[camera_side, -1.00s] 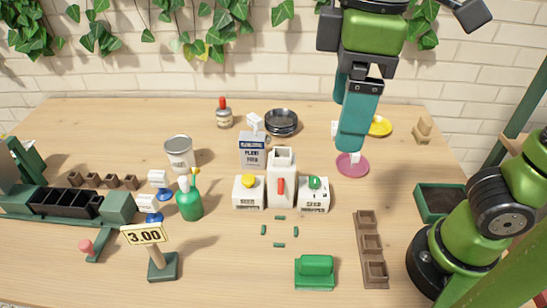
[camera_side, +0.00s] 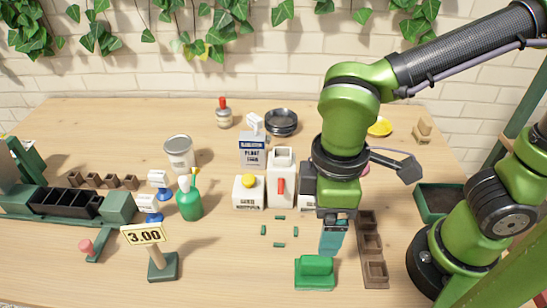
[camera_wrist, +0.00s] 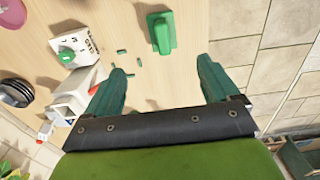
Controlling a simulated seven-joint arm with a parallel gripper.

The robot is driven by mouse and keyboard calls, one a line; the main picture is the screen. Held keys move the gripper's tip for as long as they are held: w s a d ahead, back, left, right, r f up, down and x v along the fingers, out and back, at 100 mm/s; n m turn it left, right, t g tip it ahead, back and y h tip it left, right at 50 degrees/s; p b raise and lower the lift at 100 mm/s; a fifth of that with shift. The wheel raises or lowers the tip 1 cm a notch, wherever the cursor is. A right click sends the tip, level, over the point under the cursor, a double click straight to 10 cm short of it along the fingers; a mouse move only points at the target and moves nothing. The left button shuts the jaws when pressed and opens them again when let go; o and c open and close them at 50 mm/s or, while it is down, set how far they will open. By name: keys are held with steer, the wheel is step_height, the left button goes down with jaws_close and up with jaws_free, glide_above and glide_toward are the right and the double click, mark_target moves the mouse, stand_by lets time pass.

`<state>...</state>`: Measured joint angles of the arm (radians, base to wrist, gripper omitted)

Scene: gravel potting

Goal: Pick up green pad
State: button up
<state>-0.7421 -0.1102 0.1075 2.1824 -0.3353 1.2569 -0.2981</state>
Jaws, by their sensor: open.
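The green pad (camera_side: 315,273) lies at the front of the table, a flat green base with a raised block on it. It also shows near the top of the wrist view (camera_wrist: 161,33), lying beyond the fingertips and between their lines. My gripper (camera_side: 332,253) is above and just behind the pad in the side view, fingers pointing down. In the wrist view my gripper (camera_wrist: 162,70) is open, with its two teal fingers wide apart and nothing between them. It does not appear to touch the pad.
Several small green pieces (camera_side: 279,245) lie left of and behind the pad. A brown compartment strip (camera_side: 374,270) is close on the right. White containers (camera_side: 281,180) stand behind. The table is clear between sign and pad.

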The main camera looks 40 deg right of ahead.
mark_target(317, 259)
step_height(317, 259, down, 9)
steer(key=shift+f, duration=0.1)
steer(key=shift+s+a+f, duration=0.1)
steer(key=shift+f, duration=1.25)
steer(key=shift+s+a+f, duration=0.1)
steer(key=shift+f, duration=1.25)
steer(key=shift+r, duration=0.1)
steer(key=c, duration=1.2)
